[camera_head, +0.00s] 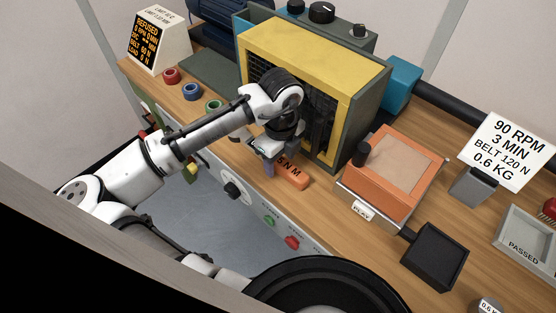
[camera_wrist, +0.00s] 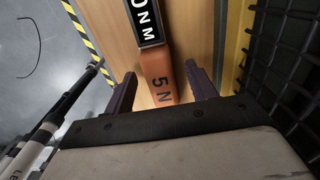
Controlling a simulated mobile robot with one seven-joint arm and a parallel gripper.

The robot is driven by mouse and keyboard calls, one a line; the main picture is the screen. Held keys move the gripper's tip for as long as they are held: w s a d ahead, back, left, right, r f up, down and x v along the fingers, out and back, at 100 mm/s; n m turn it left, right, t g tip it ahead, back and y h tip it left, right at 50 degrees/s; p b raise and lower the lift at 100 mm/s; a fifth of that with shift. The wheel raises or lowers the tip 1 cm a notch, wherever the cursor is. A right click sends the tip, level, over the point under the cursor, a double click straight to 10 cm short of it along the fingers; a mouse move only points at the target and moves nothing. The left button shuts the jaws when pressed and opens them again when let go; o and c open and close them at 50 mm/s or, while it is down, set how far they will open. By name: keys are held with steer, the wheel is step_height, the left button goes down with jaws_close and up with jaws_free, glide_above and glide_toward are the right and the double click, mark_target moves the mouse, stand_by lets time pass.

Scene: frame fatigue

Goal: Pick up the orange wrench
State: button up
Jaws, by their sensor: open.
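The orange wrench (camera_head: 293,173) lies on the wooden bench in front of the yellow-framed machine, with dark lettering on its body. In the wrist view an orange part (camera_wrist: 158,68) marked "5 N" lies between my two purple fingers. My gripper (camera_head: 272,163) is open, pointing down at the wrench's left end. In the wrist view my gripper (camera_wrist: 163,85) has a finger on each side of the orange part, with gaps visible.
The yellow-framed machine (camera_head: 312,48) with a dark mesh stands close behind my gripper. An orange box (camera_head: 388,172) is to the right. Red, blue and green rings (camera_head: 191,91) lie to the left. The bench's front edge has a striped strip (camera_wrist: 80,30).

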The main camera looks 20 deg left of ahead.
steer(key=shift+c, duration=0.5)
jaws_close()
steer(key=shift+r, duration=0.2)
step_height(320, 180, up, 28)
steer(key=b, duration=0.1)
steer(key=shift+f+b, duration=0.15)
steer(key=shift+b, duration=0.25)
